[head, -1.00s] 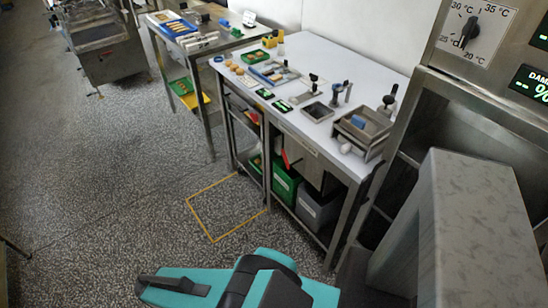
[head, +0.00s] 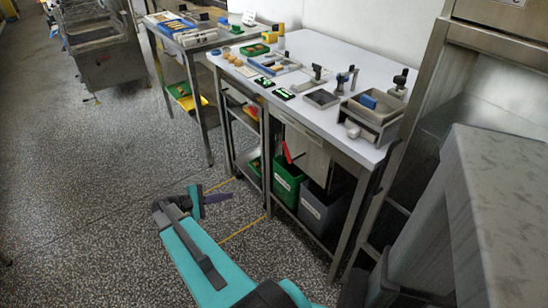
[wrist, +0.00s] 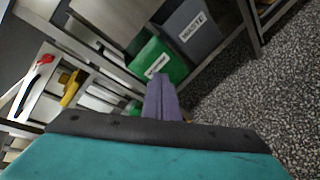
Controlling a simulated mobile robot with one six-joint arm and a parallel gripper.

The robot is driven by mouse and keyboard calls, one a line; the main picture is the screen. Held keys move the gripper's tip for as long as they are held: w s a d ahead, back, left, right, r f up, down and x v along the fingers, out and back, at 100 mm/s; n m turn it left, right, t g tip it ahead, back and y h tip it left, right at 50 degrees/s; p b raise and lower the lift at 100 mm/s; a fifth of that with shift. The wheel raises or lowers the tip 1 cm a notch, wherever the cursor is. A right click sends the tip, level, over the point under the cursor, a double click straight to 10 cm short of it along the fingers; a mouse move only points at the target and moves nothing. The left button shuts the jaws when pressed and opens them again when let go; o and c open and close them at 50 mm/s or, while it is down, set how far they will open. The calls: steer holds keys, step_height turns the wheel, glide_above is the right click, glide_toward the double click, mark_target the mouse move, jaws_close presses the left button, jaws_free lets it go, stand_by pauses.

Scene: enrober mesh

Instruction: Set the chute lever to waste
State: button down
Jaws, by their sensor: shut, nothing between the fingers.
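A red lever (head: 288,152) shows under the front edge of the white-topped table, above a green bin (head: 286,184) and left of a grey bin (head: 318,207). Its exact setting is hard to tell. In the wrist view the grey bin (wrist: 192,36) is labelled WASTE, and the green bin (wrist: 164,62) stands beside it with a label too small to read. My gripper (head: 230,195) is shut and empty, over the floor in front and left of the bins. Its purple fingers (wrist: 159,80) show together in the wrist view, overlapping the green bin's lower edge.
The white table (head: 340,62) carries trays, small tools and a grey metal box (head: 374,117) at its right end. A yellow outline (head: 243,231) marks the floor in front. Speckled floor lies open to the left. A grey body (head: 490,220) stands close at right.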

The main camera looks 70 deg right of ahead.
steer(key=s+d+r+m+g+h+b, duration=0.1)
steer(key=s+d+r+g+b, duration=0.1)
steer(key=d+r, duration=0.3)
steer(key=s+d+r+m+g+h+b, duration=0.1)
steer(key=d+r+g+b, duration=0.1)
steer(key=d+r, duration=0.3)
steer(key=d, duration=0.3)
steer(key=shift+s+d+r+g+h, duration=0.15)
steer(key=shift+s+r+g+h, duration=0.15)
steer(key=shift+s+r+g, duration=0.1)
steer(key=shift+b, duration=0.3)
steer(key=s+d+r, duration=0.3)
steer(key=s+d, duration=0.2)
steer(key=s, duration=0.4)
steer(key=shift+s+r, duration=0.15)
steer(key=shift+s, duration=0.2)
